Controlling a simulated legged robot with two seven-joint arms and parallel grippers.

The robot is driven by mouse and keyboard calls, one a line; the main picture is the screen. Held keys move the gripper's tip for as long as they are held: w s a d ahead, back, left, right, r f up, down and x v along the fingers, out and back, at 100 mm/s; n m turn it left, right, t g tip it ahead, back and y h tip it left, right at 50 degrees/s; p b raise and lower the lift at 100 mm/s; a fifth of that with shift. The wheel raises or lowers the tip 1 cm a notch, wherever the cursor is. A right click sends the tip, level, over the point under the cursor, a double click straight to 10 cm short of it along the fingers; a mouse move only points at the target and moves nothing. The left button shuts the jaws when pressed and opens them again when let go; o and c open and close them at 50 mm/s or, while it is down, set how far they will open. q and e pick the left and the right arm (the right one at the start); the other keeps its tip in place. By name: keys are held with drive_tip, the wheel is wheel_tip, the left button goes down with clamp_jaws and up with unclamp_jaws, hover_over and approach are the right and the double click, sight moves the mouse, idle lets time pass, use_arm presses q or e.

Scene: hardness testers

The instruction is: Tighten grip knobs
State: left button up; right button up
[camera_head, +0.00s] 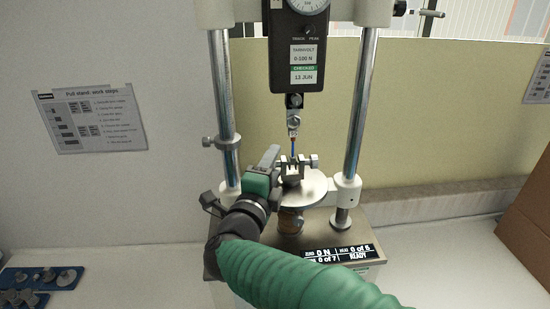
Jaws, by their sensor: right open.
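The lower grip (292,170) is a small metal clamp with a short knob (313,161) on its right side. It stands on the round plate (316,188) of the test stand. A thin blue specimen (293,146) runs up from it to the upper grip (294,122), which hangs under the force gauge (297,50). My right gripper (264,168) is open, just left of the lower grip. The grip's left knob is mostly hidden by it, and I cannot tell whether they touch. My left gripper is not in view.
Two steel columns, left (222,100) and right (361,95), flank the grip. A display (342,253) on the base reads 0 N and READY. A blue tray (72,281) of metal parts lies at lower left. A cardboard box (530,215) stands at right.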

drive_tip(key=shift+w+d+r+h, duration=0.2)
drive_tip(key=shift+d+h, duration=0.1)
drive_tip(key=shift+d, duration=0.15)
drive_tip(key=a, duration=0.2)
drive_tip(key=shift+w+a+f, duration=0.15)
drive_tip(key=shift+w+a, duration=0.15)
drive_tip(key=shift+a, duration=0.1)
drive_tip(key=shift+w+a, duration=0.1)
drive_tip(key=shift+a, duration=0.05)
drive_tip(key=shift+c, duration=1.1)
drive_tip(key=shift+s+d, duration=0.25)
drive_tip(key=shift+d, duration=0.65)
clamp_jaws()
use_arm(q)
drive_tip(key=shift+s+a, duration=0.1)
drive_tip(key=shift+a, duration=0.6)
use_arm(e)
drive_tip(key=shift+a, duration=0.2)
